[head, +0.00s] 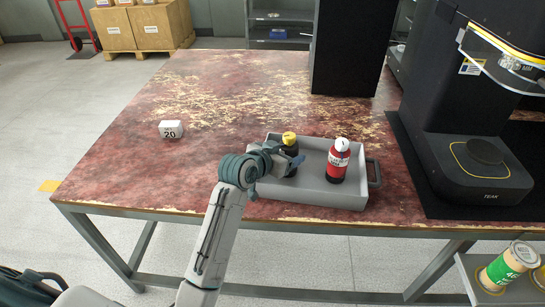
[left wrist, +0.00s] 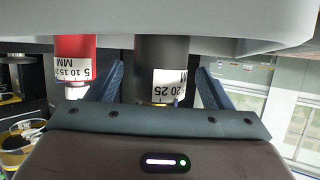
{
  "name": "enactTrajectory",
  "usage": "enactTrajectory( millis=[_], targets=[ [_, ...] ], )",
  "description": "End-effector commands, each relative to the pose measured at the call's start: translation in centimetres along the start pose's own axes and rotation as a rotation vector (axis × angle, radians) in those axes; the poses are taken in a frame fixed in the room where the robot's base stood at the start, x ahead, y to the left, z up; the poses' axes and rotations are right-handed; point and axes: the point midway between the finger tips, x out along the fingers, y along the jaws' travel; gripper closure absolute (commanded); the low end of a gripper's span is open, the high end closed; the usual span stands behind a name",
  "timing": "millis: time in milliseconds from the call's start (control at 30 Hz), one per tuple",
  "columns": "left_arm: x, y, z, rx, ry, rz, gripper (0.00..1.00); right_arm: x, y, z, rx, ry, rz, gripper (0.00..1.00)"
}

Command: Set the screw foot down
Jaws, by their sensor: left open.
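A black cylinder with a yellow top (head: 289,139), seemingly the screw foot, stands upright in a grey tray (head: 310,205). In the left wrist view, which looks upside down, the black cylinder (left wrist: 162,55) has a white millimetre scale label. A similar red cylinder (head: 337,165) with a white label stands to its right in the tray; it also shows in the left wrist view (left wrist: 76,48). My left gripper (head: 290,163) is low at the black cylinder, its open fingers on either side of it. The gripper hides the cylinder's lower part in the head view. My right gripper is out of view.
The tray lies near the front edge of a worn red table (head: 130,150). A white block marked 20 (head: 171,129) lies at left. A black column (head: 348,50) stands behind the tray, and a black machine (head: 470,150) at right. The table's left half is mostly clear.

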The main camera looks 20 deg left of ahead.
Motion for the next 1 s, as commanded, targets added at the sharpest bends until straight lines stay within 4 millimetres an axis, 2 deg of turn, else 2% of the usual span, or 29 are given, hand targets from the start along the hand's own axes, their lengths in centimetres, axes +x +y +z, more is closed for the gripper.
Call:
enactTrajectory(
  millis=[300,500,667,1000],
  targets=[
    [-6.9,0.0,0.0,0.005,0.000,-0.001,0.26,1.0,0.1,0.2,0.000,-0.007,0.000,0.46],
    [-9.6,0.0,0.0,0.003,-0.001,0.001,0.26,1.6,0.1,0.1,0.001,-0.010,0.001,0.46],
    [-10.3,0.0,0.0,0.001,-0.001,0.001,0.26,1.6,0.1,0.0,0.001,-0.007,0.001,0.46],
    [-10.3,0.0,0.0,0.000,0.000,0.001,0.26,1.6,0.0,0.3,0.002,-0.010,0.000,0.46]
  ],
)
